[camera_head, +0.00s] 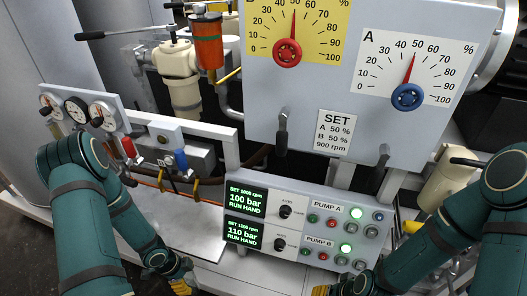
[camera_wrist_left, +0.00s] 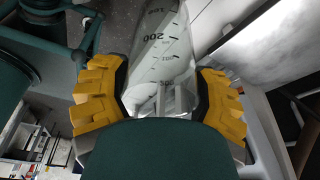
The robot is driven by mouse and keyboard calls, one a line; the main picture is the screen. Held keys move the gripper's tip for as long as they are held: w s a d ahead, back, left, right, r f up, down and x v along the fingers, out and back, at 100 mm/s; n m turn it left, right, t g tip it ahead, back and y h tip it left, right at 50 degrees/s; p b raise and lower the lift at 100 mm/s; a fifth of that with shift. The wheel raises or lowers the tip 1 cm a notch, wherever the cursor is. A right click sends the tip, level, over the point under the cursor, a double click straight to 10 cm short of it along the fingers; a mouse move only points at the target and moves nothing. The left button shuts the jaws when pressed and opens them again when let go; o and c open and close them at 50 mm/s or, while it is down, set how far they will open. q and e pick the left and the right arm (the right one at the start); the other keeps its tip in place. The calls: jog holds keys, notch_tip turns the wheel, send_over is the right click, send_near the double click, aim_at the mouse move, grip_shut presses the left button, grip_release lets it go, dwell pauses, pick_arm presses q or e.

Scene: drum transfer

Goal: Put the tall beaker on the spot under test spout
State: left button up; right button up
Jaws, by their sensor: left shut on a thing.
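In the left wrist view the tall beaker (camera_wrist_left: 160,50), clear with dark graduation marks, stands between the yellow fingers of my left gripper (camera_wrist_left: 160,100), which is shut on it. In the head view my left gripper (camera_head: 170,278) is at the bottom edge, in front of the white bench and left of the pump panel; I cannot make out the beaker there. Small yellow curved pipe ends (camera_head: 180,188) hang below a blue-handled valve (camera_head: 181,159); I cannot tell whether one is the test spout. No marked spot is clear. My right gripper (camera_head: 348,285) is partly cut off at the bottom; its fingers are unclear.
The pump panel (camera_head: 305,222) stands at centre, with the large dial board (camera_head: 370,130) above it. Gauges (camera_head: 77,110) and a red-handled valve (camera_head: 128,147) are at the left. Bare bench (camera_head: 190,233) shows between my left arm and the panel.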

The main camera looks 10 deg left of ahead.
pick_arm(q)
jog(key=w+d+r+n+t, duration=0.1)
jog(key=w+d+r+n, duration=0.15)
jog(key=w+r, duration=0.3)
jog(key=w+d+r+n+t, duration=0.1)
jog(key=w+d+r+n, duration=0.1)
jog(key=w+r+n, duration=0.4)
jog(key=w+d+r+n+y, duration=0.1)
jog(key=d+r+n, duration=0.2)
jog(key=d+r, duration=0.3)
jog(key=w+d+r+n+y, duration=0.1)
jog(key=d+r+n+y, duration=0.2)
jog(key=r, duration=0.6)
jog(key=s+d+f+h, duration=0.1)
jog(key=s+f, duration=0.3)
jog(key=f, duration=0.1)
jog(key=shift+s+d, duration=0.15)
jog(key=shift+s, duration=0.05)
jog(key=shift+w, duration=0.1)
